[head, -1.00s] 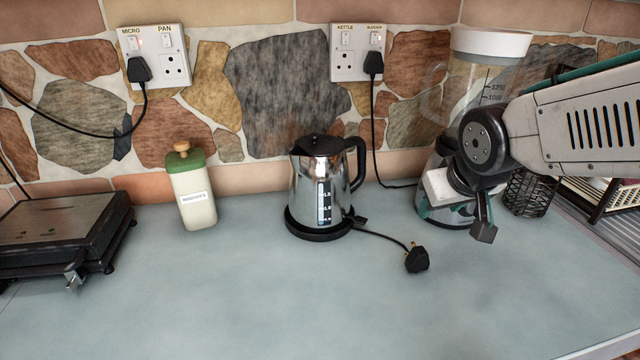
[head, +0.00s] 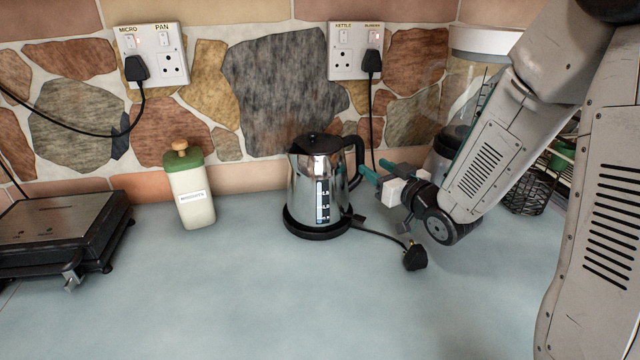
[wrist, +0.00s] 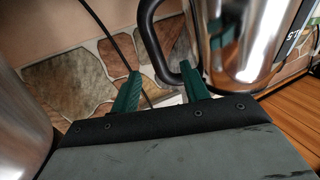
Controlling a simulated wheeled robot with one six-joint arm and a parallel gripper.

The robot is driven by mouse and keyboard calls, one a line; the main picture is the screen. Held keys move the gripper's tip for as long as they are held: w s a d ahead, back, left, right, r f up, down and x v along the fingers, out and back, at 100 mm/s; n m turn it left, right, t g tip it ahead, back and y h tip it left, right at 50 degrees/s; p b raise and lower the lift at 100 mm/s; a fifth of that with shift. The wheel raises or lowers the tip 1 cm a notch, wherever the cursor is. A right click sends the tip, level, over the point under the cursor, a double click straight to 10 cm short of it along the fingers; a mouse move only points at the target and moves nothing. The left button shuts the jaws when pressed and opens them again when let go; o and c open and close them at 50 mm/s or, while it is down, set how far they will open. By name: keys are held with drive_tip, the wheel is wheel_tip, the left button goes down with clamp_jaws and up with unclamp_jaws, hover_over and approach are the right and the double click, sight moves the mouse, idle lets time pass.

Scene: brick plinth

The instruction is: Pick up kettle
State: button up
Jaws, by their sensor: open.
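The kettle (head: 305,190) is shiny metal with a black lid and a black handle (head: 360,160) on its right side. It stands upright on its black base (head: 318,233). My gripper (head: 373,170) is just right of the handle, pointing left towards it, with its green fingers open and empty. In the wrist view the kettle (wrist: 250,45) fills the upper right. There its handle (wrist: 155,45) curves down into the gap between the fingertips of my gripper (wrist: 160,72). Whether the fingers touch the handle cannot be told.
A blender (head: 480,100) stands behind my arm, partly hidden. The kettle's cord ends in a loose black plug (head: 415,257) on the counter. A green-topped canister (head: 190,190) and a dark grill (head: 60,230) stand left. The front counter (head: 250,310) is clear.

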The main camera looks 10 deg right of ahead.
sight(363, 156)
drive_tip(key=x, duration=0.7)
drive_tip(key=shift+w+d, duration=0.1)
drive_tip(key=shift+w, duration=0.3)
drive_tip(key=shift+r, duration=0.1)
clamp_jaws()
drive_tip(key=shift+r, duration=0.1)
idle(0.8)
